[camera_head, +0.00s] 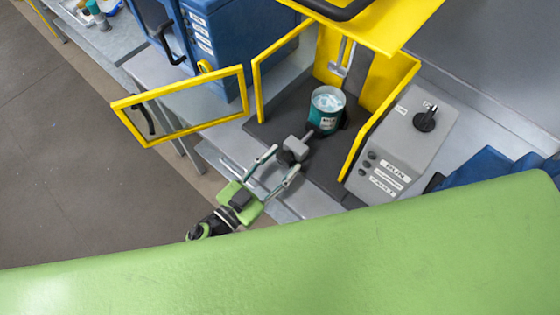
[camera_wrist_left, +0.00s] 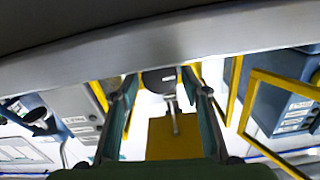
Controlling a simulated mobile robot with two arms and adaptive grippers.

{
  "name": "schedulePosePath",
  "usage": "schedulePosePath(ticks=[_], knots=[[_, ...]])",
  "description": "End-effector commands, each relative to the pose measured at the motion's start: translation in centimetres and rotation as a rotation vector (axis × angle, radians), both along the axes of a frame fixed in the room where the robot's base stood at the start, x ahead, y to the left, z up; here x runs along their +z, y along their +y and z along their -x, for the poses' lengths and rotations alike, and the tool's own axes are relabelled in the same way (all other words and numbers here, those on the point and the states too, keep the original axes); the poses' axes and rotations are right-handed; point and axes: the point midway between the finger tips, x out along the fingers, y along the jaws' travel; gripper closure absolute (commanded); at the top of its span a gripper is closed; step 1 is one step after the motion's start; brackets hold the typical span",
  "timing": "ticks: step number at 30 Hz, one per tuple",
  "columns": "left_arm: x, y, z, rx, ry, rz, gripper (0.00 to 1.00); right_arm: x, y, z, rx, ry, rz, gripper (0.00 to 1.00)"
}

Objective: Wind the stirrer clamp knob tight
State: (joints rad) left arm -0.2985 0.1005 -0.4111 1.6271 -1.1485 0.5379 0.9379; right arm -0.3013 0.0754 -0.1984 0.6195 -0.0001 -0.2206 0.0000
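The stirrer clamp is a grey block (camera_head: 299,147) at the front of the yellow-framed stirrer enclosure. Its dark round knob (camera_head: 285,158) faces my left gripper and also shows in the left wrist view (camera_wrist_left: 159,80). My left gripper (camera_head: 285,157) reaches up from below with its two fingers spread, one on each side of the knob. In the left wrist view the fingertips (camera_wrist_left: 160,76) stand apart with the knob between them; I see no clear contact. A teal can (camera_head: 326,110) stands behind the clamp, below the stirrer shafts (camera_head: 341,58). My right gripper is out of view.
The yellow-framed door (camera_head: 187,106) stands open at the left. A grey control box (camera_head: 402,142) with a black dial (camera_head: 425,120) is at the right. A blue cabinet (camera_head: 218,40) stands behind the door. The floor (camera_head: 75,150) at left is clear.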

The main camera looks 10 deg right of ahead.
Motion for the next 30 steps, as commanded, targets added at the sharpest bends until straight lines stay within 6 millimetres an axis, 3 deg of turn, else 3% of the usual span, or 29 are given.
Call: schedulePosePath(ticks=[1, 3, 25, 26, 27, 30], knots=[[0.0, 0.02, 0.01, 0.0, 0.0, 0.0, 0.75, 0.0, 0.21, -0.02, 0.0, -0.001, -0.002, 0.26], [0.0, 0.02, 0.01, 0.0, 0.0, 0.0, 0.9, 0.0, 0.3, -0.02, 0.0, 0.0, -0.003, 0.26], [0.02, -0.02, 0.05, 0.0, -0.099, -0.076, 0.9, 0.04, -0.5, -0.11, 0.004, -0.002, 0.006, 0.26], [0.03, -0.02, 0.06, 0.0, -0.099, -0.076, 0.6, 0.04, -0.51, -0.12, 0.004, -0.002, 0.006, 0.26], [0.03, -0.02, 0.06, 0.0, -0.099, -0.076, 0.51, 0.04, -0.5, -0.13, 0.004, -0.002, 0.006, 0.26], [0.04, -0.01, 0.05, 0.0, -0.099, -0.076, 0.51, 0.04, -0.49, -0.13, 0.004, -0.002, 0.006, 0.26]])
